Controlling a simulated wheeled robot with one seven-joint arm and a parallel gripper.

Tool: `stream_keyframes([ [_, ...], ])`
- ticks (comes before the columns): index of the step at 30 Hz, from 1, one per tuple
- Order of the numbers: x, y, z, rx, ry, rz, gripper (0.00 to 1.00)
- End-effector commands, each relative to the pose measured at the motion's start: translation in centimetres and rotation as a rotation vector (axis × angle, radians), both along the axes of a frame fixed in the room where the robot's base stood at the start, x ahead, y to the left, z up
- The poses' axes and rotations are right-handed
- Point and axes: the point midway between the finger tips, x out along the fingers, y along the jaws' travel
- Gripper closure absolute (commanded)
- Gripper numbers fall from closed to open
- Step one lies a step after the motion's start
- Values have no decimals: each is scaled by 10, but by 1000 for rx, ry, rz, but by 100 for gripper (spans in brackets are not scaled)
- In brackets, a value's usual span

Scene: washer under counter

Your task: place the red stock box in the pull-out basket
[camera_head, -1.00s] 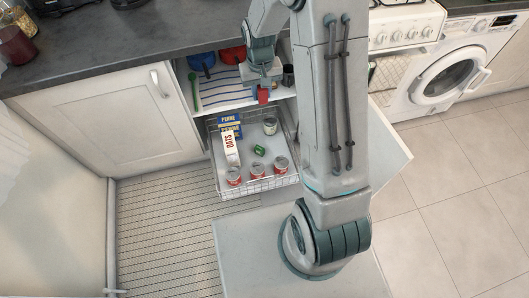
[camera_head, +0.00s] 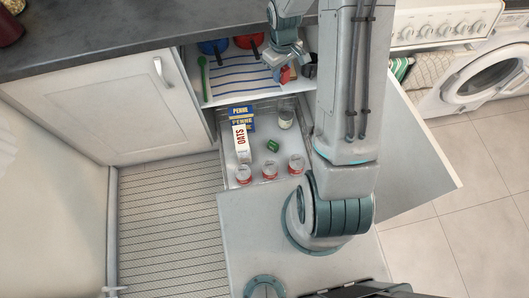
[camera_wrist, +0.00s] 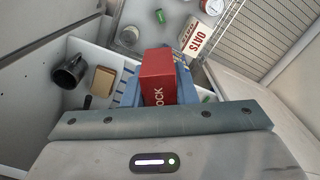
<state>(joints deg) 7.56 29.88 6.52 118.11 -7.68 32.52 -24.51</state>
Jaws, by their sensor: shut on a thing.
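The red stock box (camera_wrist: 158,72) is between the blue fingers of my gripper (camera_wrist: 160,88) in the wrist view, with part of its lettering showing. In the head view the red box (camera_head: 286,75) hangs from my gripper (camera_head: 287,66) in front of the right part of the shelf, above and behind the basket. The pull-out basket (camera_head: 264,166) is out below the shelf.
The shelf (camera_head: 232,73) above the basket holds blue and red pans (camera_head: 214,46) and a green utensil (camera_head: 203,78). A dark mug (camera_wrist: 70,72) stands there too. The counter (camera_head: 90,50) overhangs. An open door panel (camera_head: 415,150) stands at right.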

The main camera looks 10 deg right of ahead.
Motion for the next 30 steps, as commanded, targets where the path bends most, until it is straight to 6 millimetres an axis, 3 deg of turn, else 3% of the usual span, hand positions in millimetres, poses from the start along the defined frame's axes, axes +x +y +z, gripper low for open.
stream_keyframes([
  [1,-1,-8,-35,2,3,89,99],
  [15,-3,-50,-206,-2,1,1061,99],
  [30,-8,-76,-383,-9,-3,2087,99],
])
